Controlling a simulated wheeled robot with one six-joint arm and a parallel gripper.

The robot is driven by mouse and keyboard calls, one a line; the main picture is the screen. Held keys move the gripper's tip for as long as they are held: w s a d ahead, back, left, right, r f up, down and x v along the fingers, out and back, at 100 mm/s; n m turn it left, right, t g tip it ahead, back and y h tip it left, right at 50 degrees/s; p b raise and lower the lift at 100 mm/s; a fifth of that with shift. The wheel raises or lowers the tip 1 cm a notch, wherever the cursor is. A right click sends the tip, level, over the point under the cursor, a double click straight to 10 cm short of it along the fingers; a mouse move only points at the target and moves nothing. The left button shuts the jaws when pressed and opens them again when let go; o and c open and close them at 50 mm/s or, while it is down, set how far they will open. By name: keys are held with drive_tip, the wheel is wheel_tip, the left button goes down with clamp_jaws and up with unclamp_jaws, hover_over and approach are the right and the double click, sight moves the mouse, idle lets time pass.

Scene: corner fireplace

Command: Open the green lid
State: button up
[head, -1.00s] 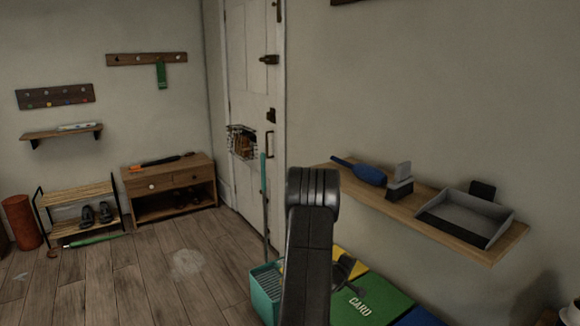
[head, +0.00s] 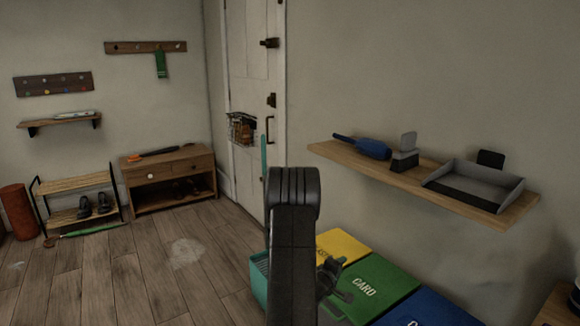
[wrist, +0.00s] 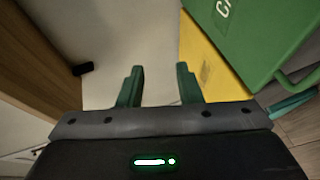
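The green lid (head: 366,290) marked "CARD" lies flat and closed, between a yellow lid (head: 342,248) and a blue lid (head: 420,310). My gripper (head: 330,276) shows beside my arm, in front of the green lid's left part; the arm hides some of the area. In the wrist view, the green lid (wrist: 250,42) fills the upper right, with a green handle (wrist: 300,80) on its edge. The yellow lid (wrist: 204,62) is also there. My gripper's fingers (wrist: 159,84) are apart, with nothing between them; the green lid is to their right.
A teal bucket (head: 259,280) stands left of my arm. A wooden bench (head: 170,180) and a shoe rack (head: 78,203) stand at the back left.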

drive_tip(key=shift+t+h, duration=0.5)
drive_tip(key=shift+s+a+f+b, duration=0.2)
drive_tip(key=shift+a+f+b, duration=0.1)
drive_tip(key=shift+f+b, duration=0.65)
drive_tip(key=shift+s+a+f+b, duration=0.2)
drive_tip(key=shift+a+f+b, duration=0.15)
drive_tip(key=shift+f+b, duration=0.55)
drive_tip(key=shift+s+a+f+b, duration=0.2)
drive_tip(key=shift+a+f+b, duration=0.1)
drive_tip(key=shift+f+b, duration=0.6)
drive_tip(key=shift+r+n, duration=0.1)
drive_tip(key=shift+n, duration=0.2)
